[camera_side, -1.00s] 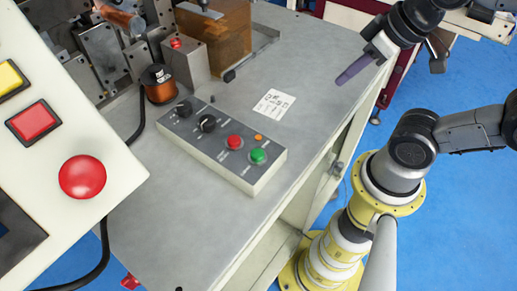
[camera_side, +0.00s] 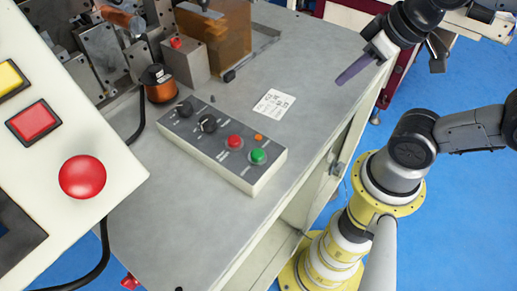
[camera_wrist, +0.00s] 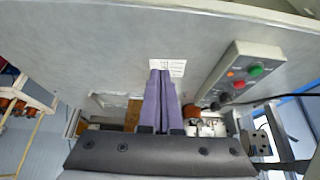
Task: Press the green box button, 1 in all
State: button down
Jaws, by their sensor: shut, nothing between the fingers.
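The green button (camera_side: 257,156) sits at the near right end of a grey control box (camera_side: 215,150) on the metal table. Beside it on the box are a red button (camera_side: 235,142), a small orange lamp (camera_side: 258,137) and two black knobs. The green button also shows in the wrist view (camera_wrist: 256,69), right of the fingers. My gripper (camera_side: 340,82) has purple fingers, shut and empty, above the table's right edge, to the upper right of the box and apart from it. In the wrist view the closed fingers (camera_wrist: 161,74) point toward a white label.
A white label (camera_side: 273,102) lies flat on the table between box and gripper. A copper spool (camera_side: 158,84) and winder parts stand behind the box. A pale panel with a large red button (camera_side: 82,177) fills the left foreground. The table right of the box is clear.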

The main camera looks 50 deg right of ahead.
notch_tip(320, 180, up, 4)
jog(key=r+n+t+y, duration=0.1)
jog(key=n+y, duration=0.5)
jog(key=n, duration=1.1)
send_over(257, 155)
jog(key=d, duration=0.1)
jog(key=shift+s+d+f, duration=0.2)
jog(key=shift+s+f, duration=0.05)
jog(key=shift+s, duration=0.05)
jog(key=shift+f, duration=4.4)
